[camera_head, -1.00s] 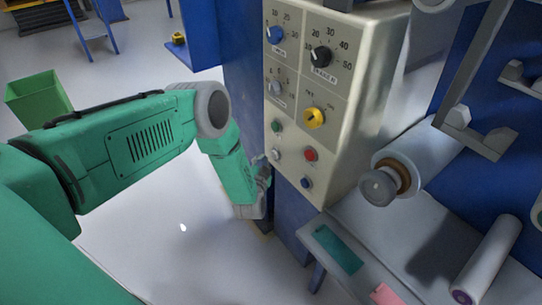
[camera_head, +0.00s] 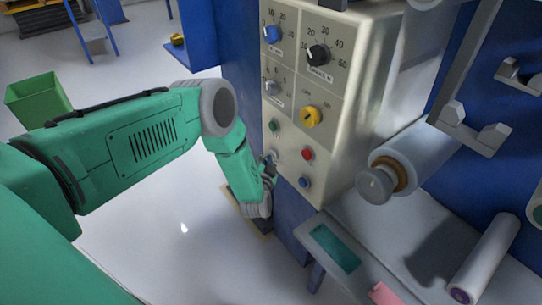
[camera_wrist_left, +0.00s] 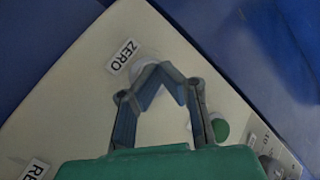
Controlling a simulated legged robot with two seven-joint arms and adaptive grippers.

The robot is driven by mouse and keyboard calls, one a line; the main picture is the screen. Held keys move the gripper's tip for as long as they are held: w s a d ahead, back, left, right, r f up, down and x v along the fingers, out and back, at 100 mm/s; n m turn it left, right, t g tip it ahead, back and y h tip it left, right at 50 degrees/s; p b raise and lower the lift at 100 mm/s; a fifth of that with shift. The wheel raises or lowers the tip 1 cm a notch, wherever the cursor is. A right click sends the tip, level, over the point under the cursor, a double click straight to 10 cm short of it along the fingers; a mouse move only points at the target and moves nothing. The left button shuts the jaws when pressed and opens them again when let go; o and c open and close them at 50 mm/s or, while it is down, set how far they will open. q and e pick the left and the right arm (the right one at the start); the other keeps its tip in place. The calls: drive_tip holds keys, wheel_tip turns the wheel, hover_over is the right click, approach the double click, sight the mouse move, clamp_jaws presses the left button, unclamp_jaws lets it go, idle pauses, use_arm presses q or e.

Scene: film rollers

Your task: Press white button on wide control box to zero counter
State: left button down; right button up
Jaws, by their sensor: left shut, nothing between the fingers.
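The cream control box (camera_head: 340,115) stands on the blue machine in the head view. Its white button (camera_head: 275,155) is at the lower left of the panel, partly hidden by my left gripper (camera_head: 270,165). In the left wrist view, the white button (camera_wrist_left: 146,74) shows just behind the fingertips, next to the ZERO label (camera_wrist_left: 122,56). My left gripper (camera_wrist_left: 168,68) is shut and empty, with its fingertips over the button's edge. I cannot tell whether they touch it. My right gripper is not in view.
Close to the white button are a green button (camera_head: 273,125), a red button (camera_head: 307,154) and a blue button (camera_head: 304,181). A yellow knob (camera_head: 312,117) is above. A roller (camera_head: 395,170) juts out at the right.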

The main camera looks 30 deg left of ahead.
use_arm(q)
drive_tip(key=shift+w+d+r, duration=0.1)
drive_tip(key=shift+w+d, duration=0.05)
drive_tip(key=shift+d, duration=0.1)
drive_tip(key=shift+a, duration=0.2)
drive_tip(key=shift+s+a+f, duration=0.25)
drive_tip(key=shift+s+a, duration=0.4)
drive_tip(key=shift+s+a, duration=0.1)
drive_tip(key=shift+s+a+r+p, duration=0.1)
drive_tip(key=shift+s+a+p, duration=0.3)
drive_tip(key=shift+s, duration=0.35)
drive_tip(key=shift+s+a+f+p, duration=0.1)
drive_tip(key=shift+s+a+p, duration=0.1)
drive_tip(key=shift+s+p, duration=0.45)
drive_tip(key=shift+s+a+r+p, duration=0.1)
drive_tip(key=shift+s+a+p, duration=0.25)
drive_tip(key=shift+s, duration=0.5)
